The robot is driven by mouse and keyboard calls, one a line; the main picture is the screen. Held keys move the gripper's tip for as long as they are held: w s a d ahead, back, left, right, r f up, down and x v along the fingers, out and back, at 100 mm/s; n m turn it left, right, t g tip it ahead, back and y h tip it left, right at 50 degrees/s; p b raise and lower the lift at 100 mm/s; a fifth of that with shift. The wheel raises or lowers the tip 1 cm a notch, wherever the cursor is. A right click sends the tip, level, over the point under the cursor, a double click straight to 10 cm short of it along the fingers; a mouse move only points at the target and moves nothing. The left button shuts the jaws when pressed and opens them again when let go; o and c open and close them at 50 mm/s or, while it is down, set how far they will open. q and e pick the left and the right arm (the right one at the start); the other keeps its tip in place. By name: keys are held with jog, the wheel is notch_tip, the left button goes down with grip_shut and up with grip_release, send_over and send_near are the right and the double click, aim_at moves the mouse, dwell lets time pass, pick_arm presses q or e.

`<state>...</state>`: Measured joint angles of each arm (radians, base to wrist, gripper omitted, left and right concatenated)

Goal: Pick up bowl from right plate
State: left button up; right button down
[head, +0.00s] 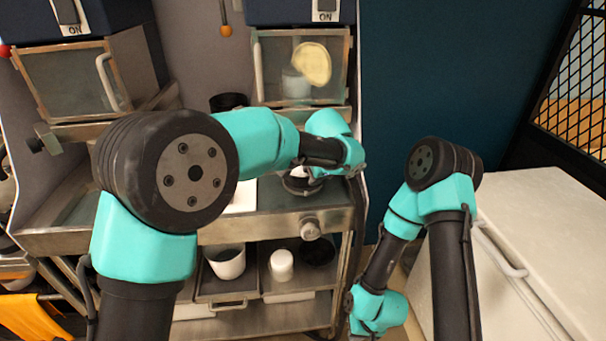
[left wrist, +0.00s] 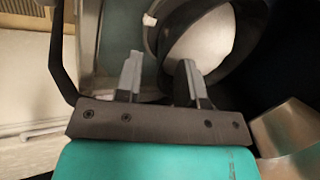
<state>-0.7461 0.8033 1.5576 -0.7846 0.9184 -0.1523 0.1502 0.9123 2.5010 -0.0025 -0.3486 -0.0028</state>
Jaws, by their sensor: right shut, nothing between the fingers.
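A dark bowl (head: 300,187) with a white inside sits on the right of the steel worktop, partly hidden by my left arm. In the left wrist view a dark round rim with a white inside (left wrist: 203,40) lies just beyond the fingers; I cannot tell bowl from plate there. My left gripper (left wrist: 160,75) has its fingers apart, close to that rim, and nothing is clearly clamped. In the head view my left gripper (head: 315,173) is mostly behind its wrist. My right gripper (head: 357,326) is shut and empty, low in front of the cart and partly out of sight.
A white board (head: 241,196) lies left of the bowl. A black pot (head: 228,101) stands behind. The lower shelf holds a white cup (head: 228,262) and a white jar (head: 282,265). A glass-fronted oven (head: 270,60) is above. A white chest (head: 540,225) stands right.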

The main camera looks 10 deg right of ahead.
pick_arm(q)
jog(key=x, duration=0.4)
jog(key=shift+w+f, duration=0.1)
jog(key=shift+w, duration=0.15)
grip_shut()
dwell(0.4)
